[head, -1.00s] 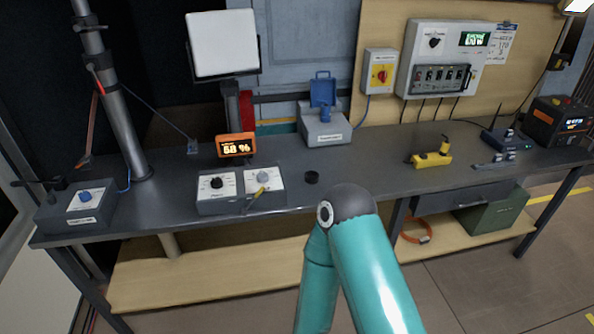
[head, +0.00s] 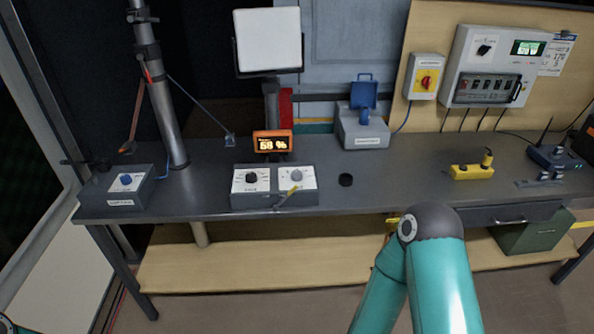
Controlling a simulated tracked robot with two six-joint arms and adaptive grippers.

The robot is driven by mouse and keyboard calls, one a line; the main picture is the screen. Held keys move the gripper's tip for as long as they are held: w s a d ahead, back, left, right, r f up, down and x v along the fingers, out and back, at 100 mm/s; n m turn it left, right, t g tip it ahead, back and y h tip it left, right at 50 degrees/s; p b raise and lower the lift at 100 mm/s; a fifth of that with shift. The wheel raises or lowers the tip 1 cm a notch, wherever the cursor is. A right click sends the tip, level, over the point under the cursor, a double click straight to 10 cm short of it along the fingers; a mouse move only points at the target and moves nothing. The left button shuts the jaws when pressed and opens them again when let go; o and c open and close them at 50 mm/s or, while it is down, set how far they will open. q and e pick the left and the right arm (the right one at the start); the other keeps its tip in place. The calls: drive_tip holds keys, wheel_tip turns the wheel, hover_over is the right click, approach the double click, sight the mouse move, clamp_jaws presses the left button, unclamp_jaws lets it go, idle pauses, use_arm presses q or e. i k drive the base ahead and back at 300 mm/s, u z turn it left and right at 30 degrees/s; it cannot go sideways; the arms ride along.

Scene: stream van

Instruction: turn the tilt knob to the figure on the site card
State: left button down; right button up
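A two-dial box (head: 275,200) stands at the table's front edge. Its left dial has a black knob (head: 251,178) and its right dial a grey knob (head: 297,176). A separate box at the left has a blue knob (head: 126,180). The labels are too small to tell which knob is tilt. A white card (head: 557,55), apparently the site card, hangs at the upper right with a figure like 170. An orange display (head: 273,142) seems to read 68 %. My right arm's teal elbow shows at the lower right; both grippers are out of view.
A grey case with a blue top (head: 361,132) stands behind. A pole (head: 166,105) rises at the left.

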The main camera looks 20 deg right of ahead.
sight(296, 176)
drive_tip(key=u, duration=0.05)
drive_tip(key=i, duration=0.85)
drive_tip(key=z, duration=0.05)
